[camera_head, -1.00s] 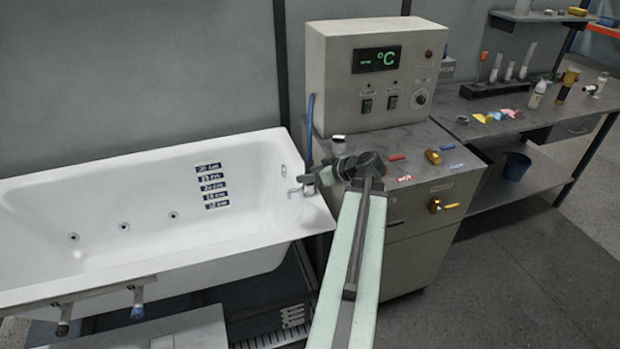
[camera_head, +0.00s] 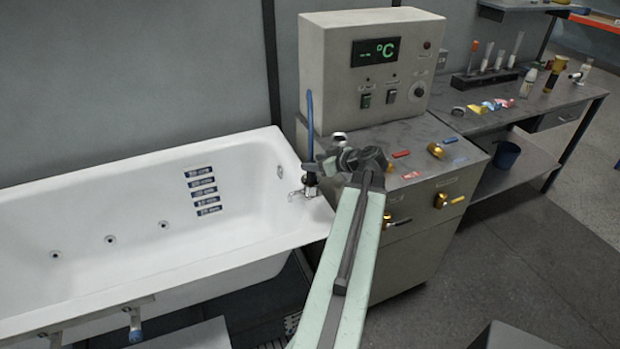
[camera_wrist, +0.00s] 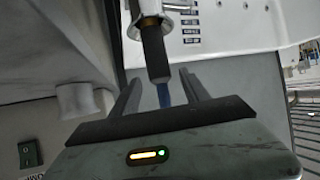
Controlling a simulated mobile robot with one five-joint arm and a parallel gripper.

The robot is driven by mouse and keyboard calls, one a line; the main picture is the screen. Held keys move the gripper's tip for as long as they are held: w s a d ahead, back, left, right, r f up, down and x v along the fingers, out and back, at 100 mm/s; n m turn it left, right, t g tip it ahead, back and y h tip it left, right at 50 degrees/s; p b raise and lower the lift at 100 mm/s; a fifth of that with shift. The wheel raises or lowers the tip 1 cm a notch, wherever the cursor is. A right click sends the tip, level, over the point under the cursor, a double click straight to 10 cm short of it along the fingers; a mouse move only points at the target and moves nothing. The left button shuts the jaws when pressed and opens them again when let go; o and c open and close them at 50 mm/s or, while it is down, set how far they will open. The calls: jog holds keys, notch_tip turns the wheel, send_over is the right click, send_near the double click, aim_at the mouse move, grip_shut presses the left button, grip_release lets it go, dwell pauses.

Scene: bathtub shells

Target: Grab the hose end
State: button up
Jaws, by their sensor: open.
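The blue hose (camera_head: 310,108) hangs at the back right corner of the white bathtub (camera_head: 283,232), beside the control cabinet. In the wrist view the black hose end (camera_wrist: 153,55) with a metal ring (camera_wrist: 150,24) lies in line with the gap of my gripper (camera_wrist: 159,78). A bit of blue hose (camera_wrist: 163,95) shows between the two dark fingers. The fingers stand apart on either side and do not appear to press on it.
The cabinet (camera_head: 415,255) with yellow valve handles and a temperature display (camera_head: 376,52) stands close right of the hose. A workbench (camera_head: 520,112) with bottles is further right.

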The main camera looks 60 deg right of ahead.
aim_at(308, 161)
jog(key=b+x, duration=0.2)
jog(key=x, duration=0.3)
jog(key=shift+w+r, duration=0.15)
jog(key=shift+r, duration=0.2)
grip_shut()
